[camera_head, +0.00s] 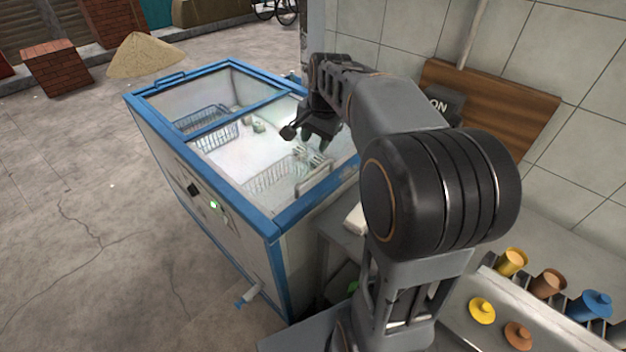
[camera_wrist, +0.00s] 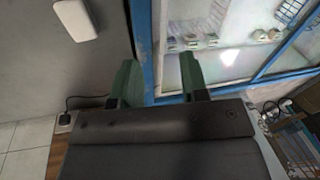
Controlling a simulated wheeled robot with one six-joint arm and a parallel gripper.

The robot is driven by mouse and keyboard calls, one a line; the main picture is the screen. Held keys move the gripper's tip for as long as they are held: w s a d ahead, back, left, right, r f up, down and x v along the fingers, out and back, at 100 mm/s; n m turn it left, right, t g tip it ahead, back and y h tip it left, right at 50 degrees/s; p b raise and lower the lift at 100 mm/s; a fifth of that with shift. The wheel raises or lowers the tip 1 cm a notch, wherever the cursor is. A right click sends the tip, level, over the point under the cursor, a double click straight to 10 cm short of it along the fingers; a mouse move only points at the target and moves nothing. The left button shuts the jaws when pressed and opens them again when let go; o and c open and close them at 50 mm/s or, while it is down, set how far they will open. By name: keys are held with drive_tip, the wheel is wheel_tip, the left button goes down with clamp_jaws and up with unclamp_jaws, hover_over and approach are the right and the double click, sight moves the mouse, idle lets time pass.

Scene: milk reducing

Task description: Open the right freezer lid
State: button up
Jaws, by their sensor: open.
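The chest freezer has a blue frame (camera_head: 250,213) and two top sections split by a blue crossbar (camera_head: 258,108). The right freezer lid (camera_head: 225,160) is the nearer section and looks flat and closed, with a pale bar handle (camera_head: 316,182) near its right end. A blue handle (camera_head: 170,78) sits at the far left end. My gripper (camera_head: 312,140) is open and empty above the right section, pointing down. In the wrist view my gripper (camera_wrist: 158,72) has its fingers apart, with the freezer's blue edge (camera_wrist: 142,45) showing between them. Contact with the lid cannot be told.
Wire baskets (camera_head: 272,176) show inside the freezer. A grey counter (camera_wrist: 25,60) with a white item (camera_wrist: 75,18) adjoins its right end. A tiled wall (camera_head: 375,42) with a wooden board (camera_head: 510,110) stands behind. Colored containers (camera_head: 512,262) are at lower right. Floor at left is open.

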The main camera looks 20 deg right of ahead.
sight(312, 173)
drive_tip(key=w+f, duration=0.2)
drive_tip(key=f, duration=0.3)
drive_tip(key=w+d+f+m, duration=0.1)
drive_tip(key=f, duration=0.4)
drive_tip(key=w+f+m, duration=0.1)
drive_tip(key=w+f, duration=0.1)
drive_tip(key=f, duration=0.4)
drive_tip(key=shift+w+d+f+g+b, duration=0.1)
drive_tip(key=shift+w+d+g+b, duration=0.2)
drive_tip(key=shift+c, duration=0.5)
clamp_jaws()
